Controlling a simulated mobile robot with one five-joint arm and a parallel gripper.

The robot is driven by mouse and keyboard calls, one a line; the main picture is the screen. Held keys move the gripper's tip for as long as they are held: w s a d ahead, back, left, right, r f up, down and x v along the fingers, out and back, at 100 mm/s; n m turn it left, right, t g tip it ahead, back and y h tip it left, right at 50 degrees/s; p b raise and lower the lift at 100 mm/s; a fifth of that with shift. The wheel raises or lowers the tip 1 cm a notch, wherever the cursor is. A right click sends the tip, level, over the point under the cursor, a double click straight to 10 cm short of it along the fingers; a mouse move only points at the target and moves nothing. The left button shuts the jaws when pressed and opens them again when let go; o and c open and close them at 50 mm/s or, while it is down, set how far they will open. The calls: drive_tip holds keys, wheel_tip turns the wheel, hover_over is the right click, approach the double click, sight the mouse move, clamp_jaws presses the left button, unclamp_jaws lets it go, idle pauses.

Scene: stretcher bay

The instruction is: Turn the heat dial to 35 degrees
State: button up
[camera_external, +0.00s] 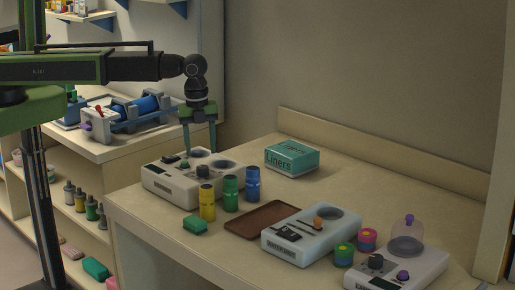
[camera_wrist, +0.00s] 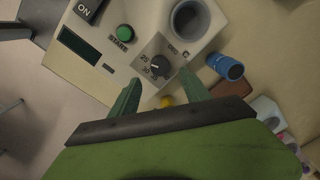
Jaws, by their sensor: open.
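In the external view the dial (camera_external: 203,171) is on the unit's top. My gripper (camera_external: 200,152) points down above the unit. In the wrist view its open green fingers (camera_wrist: 161,86) reach up from below the dial, one to each side, with nothing between them. I cannot read the dial's setting surely.
Yellow (camera_external: 207,203), green (camera_external: 231,191) and blue (camera_external: 253,184) cylinders stand close in front of and right of the unit. A brown tray (camera_external: 256,221), another device (camera_external: 297,247) and a teal Liners box (camera_external: 291,157) are further right.

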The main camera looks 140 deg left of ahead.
sight(202, 167)
wheel_tip(202, 167, down, 6)
drive_tip(key=b, duration=0.4)
drive_tip(key=shift+w+a, duration=0.1)
drive_tip(key=shift+r, duration=0.1)
clamp_jaws()
